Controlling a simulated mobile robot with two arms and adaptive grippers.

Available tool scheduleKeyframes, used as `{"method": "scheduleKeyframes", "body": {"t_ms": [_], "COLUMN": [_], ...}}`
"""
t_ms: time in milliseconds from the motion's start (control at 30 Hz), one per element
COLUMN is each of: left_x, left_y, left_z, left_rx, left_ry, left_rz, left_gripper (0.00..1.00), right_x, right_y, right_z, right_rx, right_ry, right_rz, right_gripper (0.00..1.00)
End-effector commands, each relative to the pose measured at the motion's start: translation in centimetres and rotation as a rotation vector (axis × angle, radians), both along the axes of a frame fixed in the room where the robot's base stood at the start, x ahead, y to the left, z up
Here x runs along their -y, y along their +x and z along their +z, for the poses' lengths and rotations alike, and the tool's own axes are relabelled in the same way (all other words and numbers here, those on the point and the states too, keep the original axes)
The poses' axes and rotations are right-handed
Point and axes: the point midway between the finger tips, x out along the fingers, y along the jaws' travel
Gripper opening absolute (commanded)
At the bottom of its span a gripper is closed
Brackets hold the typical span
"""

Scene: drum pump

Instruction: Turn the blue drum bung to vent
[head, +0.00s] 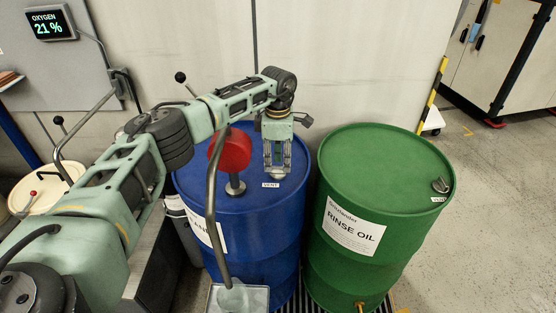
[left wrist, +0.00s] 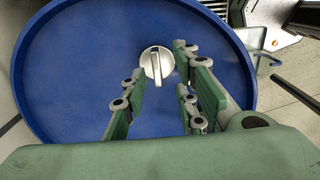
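The blue drum (head: 250,225) stands at the centre of the head view, with a small white VENT label (head: 271,184) on its lid. In the left wrist view the silver round bung (left wrist: 156,63) sits on the blue lid (left wrist: 85,65), its raised grip bar running nearly up and down in the picture. In the head view the bung is hidden by my left gripper (head: 277,165), which points down over the lid. In the left wrist view its fingers (left wrist: 158,85) are spread apart and empty, with the bung between and beyond the tips. My right gripper is not in view.
A red pump head (head: 234,152) with a curved grey pipe (head: 212,200) rises from the blue drum, close to my left arm. A green rinse oil drum (head: 375,170) stands to the right. A tray (head: 258,299) lies in front. The floor at right is clear.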

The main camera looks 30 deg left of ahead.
Motion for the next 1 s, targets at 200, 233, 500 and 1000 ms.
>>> {"method": "scheduleKeyframes", "body": {"t_ms": [200,233,500,1000], "left_x": [0.0,0.0,0.0,0.0], "left_y": [0.0,0.0,0.0,0.1], "left_z": [-1.9,-2.0,-2.1,-2.0], "left_rx": [0.0,0.0,0.001,0.003], "left_ry": [-0.001,-0.001,-0.002,-0.001], "left_rz": [0.0,0.0,0.0,0.0], "left_gripper": [0.27,0.27,0.25,0.0], "right_x": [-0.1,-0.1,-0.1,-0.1], "right_y": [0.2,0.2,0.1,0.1], "right_z": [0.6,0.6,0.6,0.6], "right_rx": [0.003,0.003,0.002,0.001], "right_ry": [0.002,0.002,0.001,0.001], "right_rz": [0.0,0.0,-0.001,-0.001], "right_gripper": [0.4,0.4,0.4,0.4]}}
